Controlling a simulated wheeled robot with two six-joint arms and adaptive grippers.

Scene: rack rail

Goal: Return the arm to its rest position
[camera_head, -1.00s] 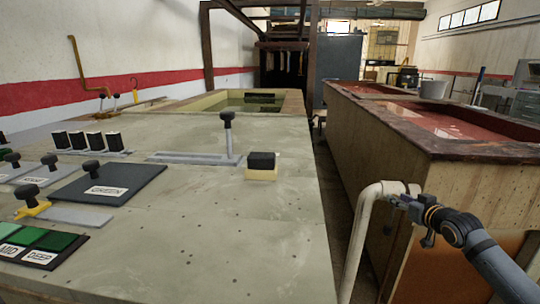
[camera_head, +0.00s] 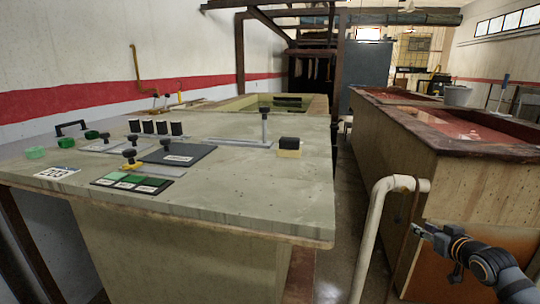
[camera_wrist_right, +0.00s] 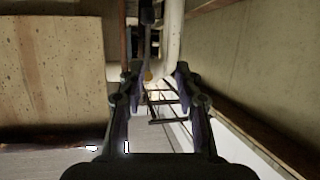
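My right gripper (camera_head: 424,230) is at the lower right of the head view, beside the white pipe and in front of the red-topped tank. In the right wrist view its two fingers (camera_wrist_right: 156,78) stand apart with nothing between them, so it is open and empty. The right arm comes in from the lower right corner. My left gripper and left arm are not in the head view.
A worktop (camera_head: 240,205) holds several black-knobbed pieces, a black-and-yellow block (camera_head: 289,148) and a green swatch board (camera_head: 132,183). A white pipe (camera_head: 371,235) stands near the red-topped tank (camera_head: 470,190). A narrow floor gap lies between worktop and tank.

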